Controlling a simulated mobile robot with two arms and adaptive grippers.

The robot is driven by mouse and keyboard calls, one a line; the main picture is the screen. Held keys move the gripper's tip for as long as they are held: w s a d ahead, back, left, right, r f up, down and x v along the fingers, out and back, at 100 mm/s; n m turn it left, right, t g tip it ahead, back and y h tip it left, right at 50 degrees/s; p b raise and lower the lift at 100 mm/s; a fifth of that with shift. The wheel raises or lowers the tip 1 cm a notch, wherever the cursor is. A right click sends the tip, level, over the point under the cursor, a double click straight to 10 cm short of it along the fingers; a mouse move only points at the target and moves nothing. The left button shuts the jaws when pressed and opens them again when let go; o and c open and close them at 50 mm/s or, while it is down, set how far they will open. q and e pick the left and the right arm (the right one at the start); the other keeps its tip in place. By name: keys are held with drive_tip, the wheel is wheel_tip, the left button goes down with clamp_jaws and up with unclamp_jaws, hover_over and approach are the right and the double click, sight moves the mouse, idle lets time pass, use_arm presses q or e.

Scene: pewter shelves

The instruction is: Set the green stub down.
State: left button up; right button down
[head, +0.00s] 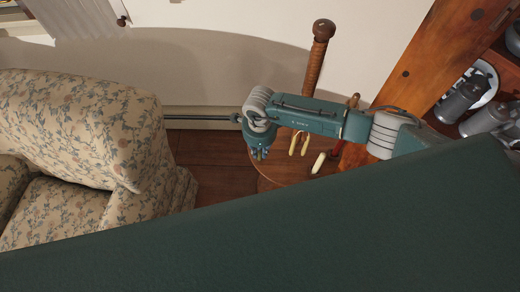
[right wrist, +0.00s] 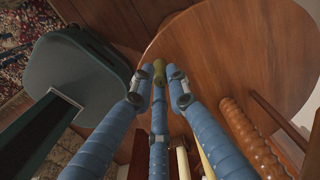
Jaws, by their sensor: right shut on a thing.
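The green stub (right wrist: 159,72) is a small olive-green piece between the blue fingertips of my right gripper (right wrist: 158,82) in the right wrist view. The fingers are shut on it. Behind it lies the round wooden tabletop (right wrist: 225,50); the stub shows near its left edge, and I cannot tell whether it touches the top. In the head view my right gripper (head: 259,153) points down at the left edge of the same table (head: 285,173), and the stub cannot be made out there. My left gripper is not in view.
A tall turned wooden post (head: 317,62) and several pale-yellow-ended pieces (head: 319,162) stand at the table. A floral armchair (head: 85,130) is to the left. Wooden shelves with pewter vessels (head: 463,98) are at right. In the right wrist view, much of the tabletop is bare.

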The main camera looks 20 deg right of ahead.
sight(260, 153)
drive_tip(key=shift+f, duration=0.2)
drive_tip(key=c, duration=1.7)
unclamp_jaws()
drive_tip(key=shift+r, duration=0.1)
drive_tip(key=shift+r, duration=0.2)
wheel_tip(260, 153, up, 12)
drive_tip(key=shift+f+b, duration=0.1)
drive_tip(key=shift+b, duration=0.2)
